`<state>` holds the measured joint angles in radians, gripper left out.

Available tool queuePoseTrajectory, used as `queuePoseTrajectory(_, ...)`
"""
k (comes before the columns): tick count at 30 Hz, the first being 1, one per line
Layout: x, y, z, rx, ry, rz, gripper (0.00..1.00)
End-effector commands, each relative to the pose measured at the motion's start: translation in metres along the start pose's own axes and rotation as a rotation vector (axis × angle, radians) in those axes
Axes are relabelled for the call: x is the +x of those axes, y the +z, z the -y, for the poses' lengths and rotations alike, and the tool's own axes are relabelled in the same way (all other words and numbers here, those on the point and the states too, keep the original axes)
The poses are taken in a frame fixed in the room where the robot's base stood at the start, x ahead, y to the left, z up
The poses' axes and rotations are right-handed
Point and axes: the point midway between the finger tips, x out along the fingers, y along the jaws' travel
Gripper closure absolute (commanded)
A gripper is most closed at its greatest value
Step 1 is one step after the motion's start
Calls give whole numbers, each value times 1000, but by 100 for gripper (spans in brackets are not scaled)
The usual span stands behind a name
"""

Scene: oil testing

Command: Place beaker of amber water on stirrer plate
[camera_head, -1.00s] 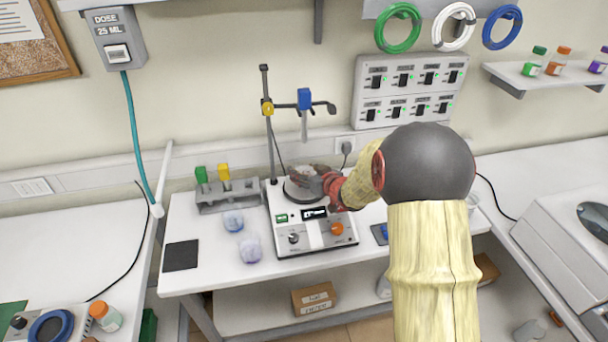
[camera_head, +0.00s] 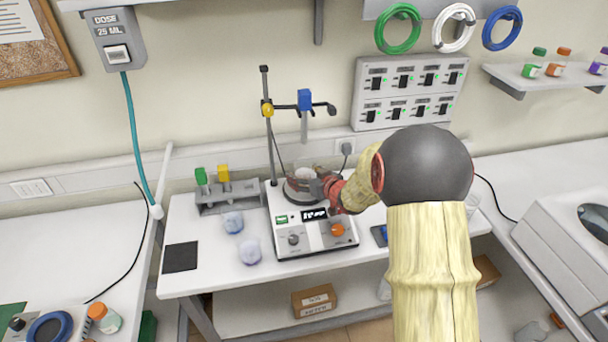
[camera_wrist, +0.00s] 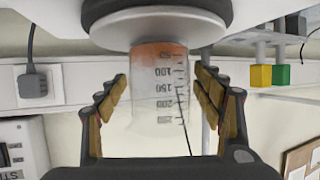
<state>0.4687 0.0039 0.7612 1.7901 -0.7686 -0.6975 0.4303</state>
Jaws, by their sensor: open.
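The clear beaker (camera_wrist: 158,95) has graduation marks and a shallow layer of amber water. In the wrist view, which looks upside down, its base meets the round light stirrer plate (camera_wrist: 150,28). In the head view the beaker (camera_head: 304,173) stands on the stirrer plate (camera_head: 291,196), partly hidden by my gripper. My gripper (camera_head: 322,187) reaches in from the right at plate height. In the wrist view its fingers (camera_wrist: 160,88) are open on both sides of the beaker, with visible gaps.
Two beakers of bluish and purplish liquid (camera_head: 250,252) stand left of the stirrer. A rack with green and yellow items (camera_head: 228,196) is behind them. A stand rod (camera_head: 269,130) with a blue clamp (camera_head: 304,99) rises behind the plate. A black pad (camera_head: 180,257) lies far left.

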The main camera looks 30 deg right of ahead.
Motion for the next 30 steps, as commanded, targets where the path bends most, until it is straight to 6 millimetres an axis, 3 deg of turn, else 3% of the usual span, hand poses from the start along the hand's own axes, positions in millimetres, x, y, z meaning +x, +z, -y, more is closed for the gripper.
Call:
queuePoseTrajectory(4, -3, -4, 0, 0, 0, 0, 32)
queuePoseTrajectory(8, -21, -5, -1, 0, 2, 0, 32)
queuePoseTrajectory(21, -104, -5, -1, 0, 2, -1, 32)
queuePoseTrajectory(27, -120, -5, 0, -3, 4, 1, 32)
queuePoseTrajectory(30, -125, -15, 0, -21, 35, 16, 32)
